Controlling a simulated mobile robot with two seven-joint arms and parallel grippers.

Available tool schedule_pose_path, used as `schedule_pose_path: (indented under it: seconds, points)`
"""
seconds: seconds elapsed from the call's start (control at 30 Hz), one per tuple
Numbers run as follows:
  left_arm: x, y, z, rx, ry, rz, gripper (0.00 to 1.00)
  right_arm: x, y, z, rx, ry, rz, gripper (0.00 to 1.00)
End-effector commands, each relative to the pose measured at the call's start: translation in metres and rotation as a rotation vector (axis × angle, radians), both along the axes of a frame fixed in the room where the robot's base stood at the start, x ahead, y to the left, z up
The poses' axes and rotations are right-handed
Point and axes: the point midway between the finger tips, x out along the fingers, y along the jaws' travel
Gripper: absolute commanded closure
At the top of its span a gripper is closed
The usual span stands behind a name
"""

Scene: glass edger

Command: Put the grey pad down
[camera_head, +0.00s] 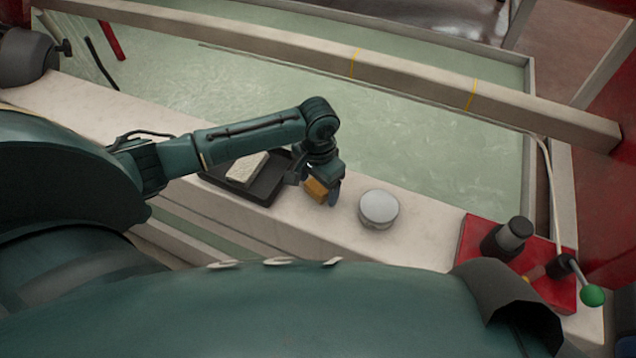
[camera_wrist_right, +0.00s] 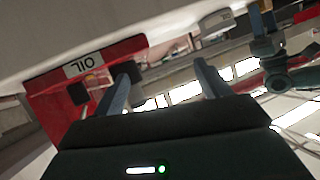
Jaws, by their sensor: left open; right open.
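A pale grey block (camera_head: 247,168), which looks like the grey pad, lies in a shallow black tray (camera_head: 268,190) on the pale ledge. My left gripper (camera_head: 324,190) points down just right of the tray, apart from the pale block. An orange-brown block (camera_head: 315,189) is at its fingers, partly hidden; I cannot tell whether they touch. My left gripper is open. My right gripper (camera_wrist_right: 165,88) shows in the right wrist view with its two fingers apart and nothing between them. It is not visible in the head view.
A round white-topped tin (camera_head: 379,207) stands on the ledge (camera_head: 428,215) right of my left gripper. Further right is a red base (camera_head: 480,237) with a dark cylinder and green-knobbed lever. A red box marked OIL (camera_wrist_right: 85,70) shows in the wrist view. A long beam (camera_head: 300,55) spans behind.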

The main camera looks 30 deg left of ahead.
Motion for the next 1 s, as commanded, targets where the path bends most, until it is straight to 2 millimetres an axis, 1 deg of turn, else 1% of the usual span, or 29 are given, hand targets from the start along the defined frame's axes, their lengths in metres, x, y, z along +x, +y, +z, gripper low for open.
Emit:
schedule_pose_path:
  seconds: [0.17, 0.3, 0.4, 0.53, 0.6, 0.7, 1.0]
  points:
    - [0.001, 0.0, 0.03, -0.003, -0.004, 0.0, 0.25, 0.0, 0.001, 0.005, 0.001, 0.009, 0.002, 0.25]
    - [0.001, 0.0, 0.062, -0.003, -0.004, 0.0, 0.25, 0.001, 0.002, 0.002, -0.004, 0.029, 0.007, 0.25]
    - [0.002, 0.0, 0.083, -0.002, -0.005, 0.0, 0.25, 0.004, 0.002, 0.005, -0.009, 0.026, 0.01, 0.25]
    - [0.001, 0.0, 0.103, -0.002, -0.003, 0.001, 0.25, 0.004, 0.002, 0.007, -0.017, 0.025, 0.012, 0.25]
    - [0.001, 0.0, 0.111, -0.002, -0.002, 0.002, 0.25, 0.004, 0.002, 0.007, -0.02, 0.026, 0.012, 0.25]
    - [0.001, 0.0, 0.118, -0.002, -0.002, 0.001, 0.25, 0.003, 0.002, 0.007, -0.024, 0.027, 0.013, 0.25]
    - [0.0, 0.0, 0.12, -0.001, 0.0, 0.001, 0.25, 0.002, 0.003, 0.006, -0.024, 0.029, 0.014, 0.25]
